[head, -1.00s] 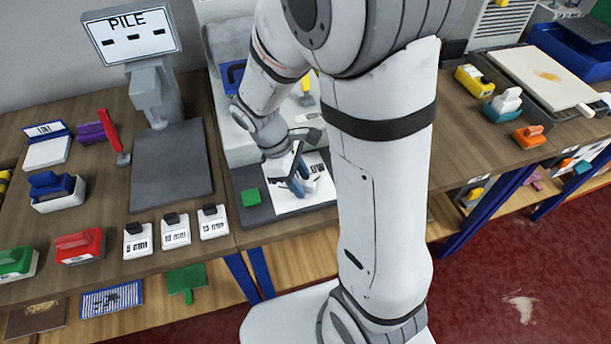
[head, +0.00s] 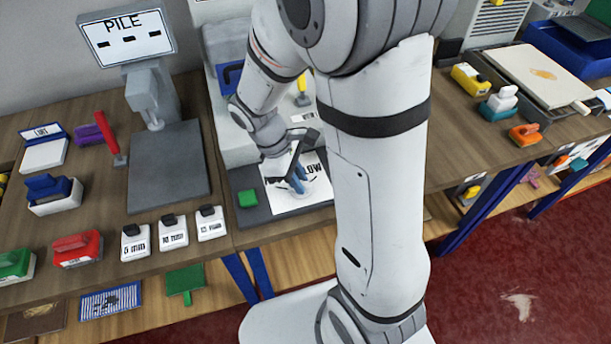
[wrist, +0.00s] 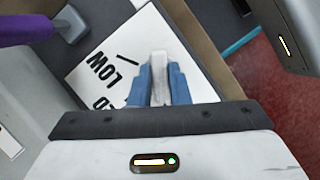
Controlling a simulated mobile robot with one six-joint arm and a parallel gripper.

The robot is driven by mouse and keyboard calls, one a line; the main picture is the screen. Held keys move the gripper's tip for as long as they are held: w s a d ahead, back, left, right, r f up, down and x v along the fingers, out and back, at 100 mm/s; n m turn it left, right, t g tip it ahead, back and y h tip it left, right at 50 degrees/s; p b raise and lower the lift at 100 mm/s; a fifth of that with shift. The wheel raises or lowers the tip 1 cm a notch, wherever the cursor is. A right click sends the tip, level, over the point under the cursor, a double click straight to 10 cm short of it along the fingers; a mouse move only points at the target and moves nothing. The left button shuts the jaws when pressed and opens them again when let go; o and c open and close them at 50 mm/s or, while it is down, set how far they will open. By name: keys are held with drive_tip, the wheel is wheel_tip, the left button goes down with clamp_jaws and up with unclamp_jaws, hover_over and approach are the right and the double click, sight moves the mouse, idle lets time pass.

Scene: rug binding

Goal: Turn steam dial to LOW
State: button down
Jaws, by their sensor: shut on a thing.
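The steam dial's white panel (head: 320,196) lies on a dark base at the middle of the bench, partly hidden by my arm. In the wrist view the panel (wrist: 92,84) shows the word LOW, a black tick mark and part of another word. My gripper (wrist: 158,84) has blue fingers shut on the light grey knob of the dial (wrist: 158,65). The knob points to the upper part of the wrist view, to the right of the tick by LOW. In the head view my gripper (head: 299,183) is over the panel and covers much of the knob.
A grey plate with a PILE screen (head: 128,36) stands to the left. Several labelled blocks line the bench's front edge. A purple part (wrist: 25,30) is near the wrist view's upper left.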

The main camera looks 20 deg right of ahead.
drive_tip(key=m, duration=0.2)
drive_tip(key=m+g+y, duration=0.1)
drive_tip(key=m, duration=0.1)
drive_tip(key=m+y+p, duration=0.1)
drive_tip(key=m, duration=0.1)
drive_tip(key=shift+w+r, duration=0.1)
drive_tip(key=shift+w, duration=0.3)
drive_tip(key=m+y, duration=0.1)
drive_tip(key=m, duration=0.2)
drive_tip(key=m+y, duration=0.1)
drive_tip(key=m, duration=0.2)
drive_tip(key=shift+d+m+g+p, duration=0.2)
drive_tip(key=shift+m+g+p, duration=0.1)
drive_tip(key=shift+m+g, duration=0.1)
drive_tip(key=m+y, duration=0.1)
drive_tip(key=m, duration=0.1)
drive_tip(key=m+y, duration=0.1)
drive_tip(key=m, duration=0.2)
drive_tip(key=shift+d+t, duration=0.2)
drive_tip(key=shift+t, duration=0.2)
drive_tip(key=m, duration=0.2)
drive_tip(key=m+t+y, duration=0.1)
drive_tip(key=m, duration=0.2)
drive_tip(key=shift+s+d+y, duration=0.1)
drive_tip(key=shift+s+y, duration=0.05)
drive_tip(key=shift+y, duration=0.15)
drive_tip(key=shift+m+t, duration=0.3)
drive_tip(key=shift+m, duration=0.1)
